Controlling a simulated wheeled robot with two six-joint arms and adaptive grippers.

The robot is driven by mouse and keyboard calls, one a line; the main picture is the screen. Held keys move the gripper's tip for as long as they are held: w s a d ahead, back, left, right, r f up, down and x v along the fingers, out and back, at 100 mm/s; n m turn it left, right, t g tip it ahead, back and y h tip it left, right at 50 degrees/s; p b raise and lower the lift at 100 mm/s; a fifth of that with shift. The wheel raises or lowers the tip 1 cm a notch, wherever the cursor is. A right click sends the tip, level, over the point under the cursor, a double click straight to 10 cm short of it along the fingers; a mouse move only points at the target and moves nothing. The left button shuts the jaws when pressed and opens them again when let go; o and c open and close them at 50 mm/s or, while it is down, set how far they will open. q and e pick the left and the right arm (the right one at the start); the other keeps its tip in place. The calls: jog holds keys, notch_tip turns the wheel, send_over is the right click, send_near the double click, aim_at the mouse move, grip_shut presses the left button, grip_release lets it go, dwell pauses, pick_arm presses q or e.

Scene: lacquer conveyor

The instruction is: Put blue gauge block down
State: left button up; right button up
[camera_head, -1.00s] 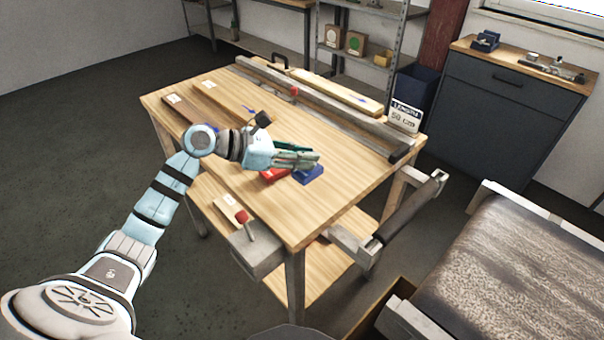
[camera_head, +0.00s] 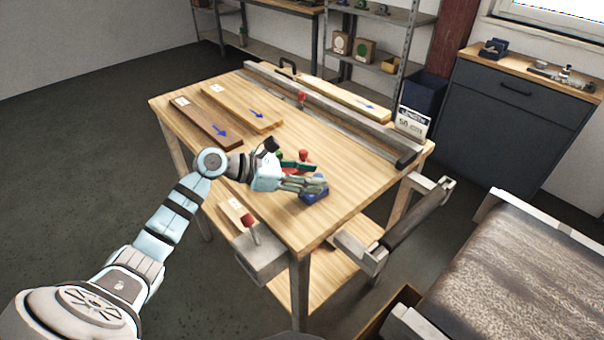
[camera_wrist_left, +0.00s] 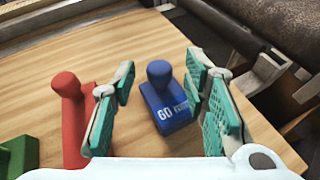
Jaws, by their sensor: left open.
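The blue gauge block (camera_head: 314,196), a flat base with a round knob, stands upright on the wooden workbench (camera_head: 345,205). In the left wrist view the blue block (camera_wrist_left: 162,105) shows white lettering and lies between the two fingers. My left gripper (camera_head: 320,183) is open with its tips at the block in the head view and partly covers it. In the left wrist view its teal-padded fingers (camera_wrist_left: 160,98) are spread, with gaps visible on both sides of the block. My right gripper is not in view.
A red block (camera_wrist_left: 70,115) stands close beside the left finger, with a green block (camera_wrist_left: 18,155) farther left. Wooden boards (camera_head: 240,107) lie at the back, before a long metal fence (camera_head: 340,113). The bench's front right is clear. A conveyor (camera_head: 520,270) stands at right.

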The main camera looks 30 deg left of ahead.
pick_arm(q)
jog(key=v, duration=1.2)
